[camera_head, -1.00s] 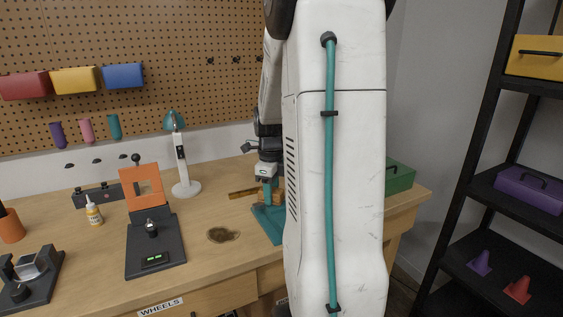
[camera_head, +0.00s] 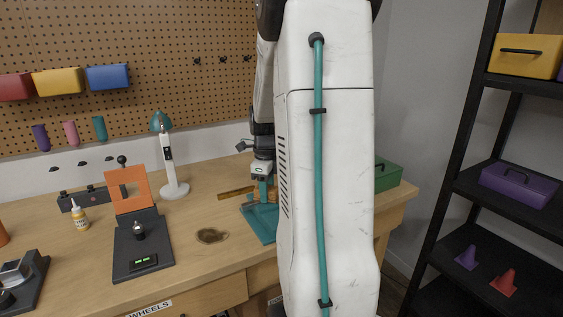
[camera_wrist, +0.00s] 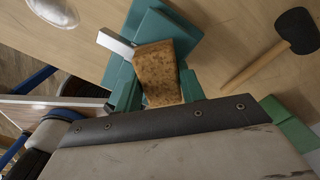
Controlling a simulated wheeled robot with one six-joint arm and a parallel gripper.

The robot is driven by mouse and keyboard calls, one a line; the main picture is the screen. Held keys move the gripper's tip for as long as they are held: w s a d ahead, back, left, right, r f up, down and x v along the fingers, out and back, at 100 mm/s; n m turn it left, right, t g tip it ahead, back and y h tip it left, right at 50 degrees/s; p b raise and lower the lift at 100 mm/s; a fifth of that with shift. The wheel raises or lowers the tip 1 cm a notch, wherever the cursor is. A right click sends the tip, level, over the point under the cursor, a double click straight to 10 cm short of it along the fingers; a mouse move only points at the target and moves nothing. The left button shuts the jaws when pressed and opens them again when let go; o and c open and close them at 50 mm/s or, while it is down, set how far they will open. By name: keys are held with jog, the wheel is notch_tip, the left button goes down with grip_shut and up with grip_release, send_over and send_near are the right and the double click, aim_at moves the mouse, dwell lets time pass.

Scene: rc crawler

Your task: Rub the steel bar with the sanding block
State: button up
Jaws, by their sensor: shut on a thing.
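In the wrist view a brown, speckled, cork-like sanding block (camera_wrist: 157,75) sits between the teal fingers of my gripper (camera_wrist: 156,92), which is shut on it. The pale steel bar (camera_wrist: 115,43) juts out to the left from beside the block's far end. Its other part is hidden behind the block. A teal vise (camera_wrist: 165,22) lies beyond and below them. I cannot tell whether block and bar touch. In the head view the vise's teal base (camera_head: 260,224) shows at the bench's right part, and my arm hides much of that spot.
In the wrist view a black-headed mallet (camera_wrist: 297,30) lies to the right. In the head view a green toolbox (camera_head: 388,173) stands behind my arm. A brown stain (camera_head: 211,236), a dark stand with an orange panel (camera_head: 143,245) and a lamp (camera_head: 172,188) are left of the vise.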

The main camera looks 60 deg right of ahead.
jog(key=shift+s+d, duration=0.3)
jog(key=shift+d, duration=0.25)
jog(key=shift+s+d, duration=0.25)
jog(key=shift+d, duration=0.25)
jog(key=shift+s+d+r, duration=0.1)
jog(key=shift+s+d, duration=0.05)
jog(key=shift+d, duration=0.1)
notch_tip(320, 180, up, 3)
jog(key=shift+a+f, duration=0.15)
jog(key=shift+r, duration=2.7)
jog(key=shift+s+f, duration=0.1)
